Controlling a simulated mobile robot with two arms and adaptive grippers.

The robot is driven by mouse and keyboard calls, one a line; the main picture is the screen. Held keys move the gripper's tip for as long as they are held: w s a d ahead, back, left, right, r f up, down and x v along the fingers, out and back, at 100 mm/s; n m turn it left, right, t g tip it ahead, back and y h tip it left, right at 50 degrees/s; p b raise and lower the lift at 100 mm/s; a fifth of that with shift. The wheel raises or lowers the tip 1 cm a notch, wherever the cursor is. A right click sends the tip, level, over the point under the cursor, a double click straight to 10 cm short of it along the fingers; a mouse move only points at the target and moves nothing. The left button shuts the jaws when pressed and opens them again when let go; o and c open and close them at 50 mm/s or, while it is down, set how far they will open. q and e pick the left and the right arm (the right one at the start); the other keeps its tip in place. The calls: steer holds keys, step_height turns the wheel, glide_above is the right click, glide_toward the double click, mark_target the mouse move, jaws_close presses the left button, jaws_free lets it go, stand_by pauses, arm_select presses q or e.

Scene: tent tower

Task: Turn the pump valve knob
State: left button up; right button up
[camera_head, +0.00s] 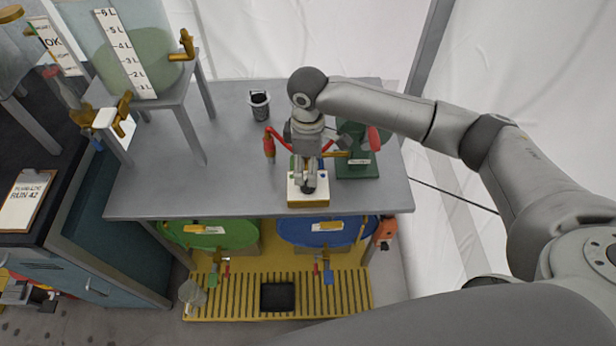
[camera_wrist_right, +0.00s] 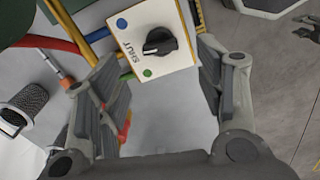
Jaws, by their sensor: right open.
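The pump valve is a white box with a black knob (camera_wrist_right: 160,41) on its top face. It stands at the front edge of the grey table. In the right wrist view the knob's white mark points toward the printed word SHUT, between a blue dot and a green dot. In the head view the white valve box (camera_head: 318,198) shows below my right gripper (camera_head: 306,180), which partly hides the knob. My right gripper (camera_wrist_right: 156,62) is open, with a finger on either side of the box and the knob between them, apparently untouched. I cannot make out my left gripper.
A green pump (camera_head: 358,165) stands just right of the valve. Red and yellow pipes run behind it. A dark mesh cup (camera_head: 260,105) and a red-handled fitting (camera_head: 269,146) are on the table (camera_head: 225,185). Green and blue drums (camera_head: 322,232) sit below.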

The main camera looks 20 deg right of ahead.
step_height(320, 180, down, 6)
steer(key=shift+f, duration=0.15)
steer(key=shift+c, duration=0.2)
steer(key=shift+p, duration=0.3)
steer(key=c, duration=1)
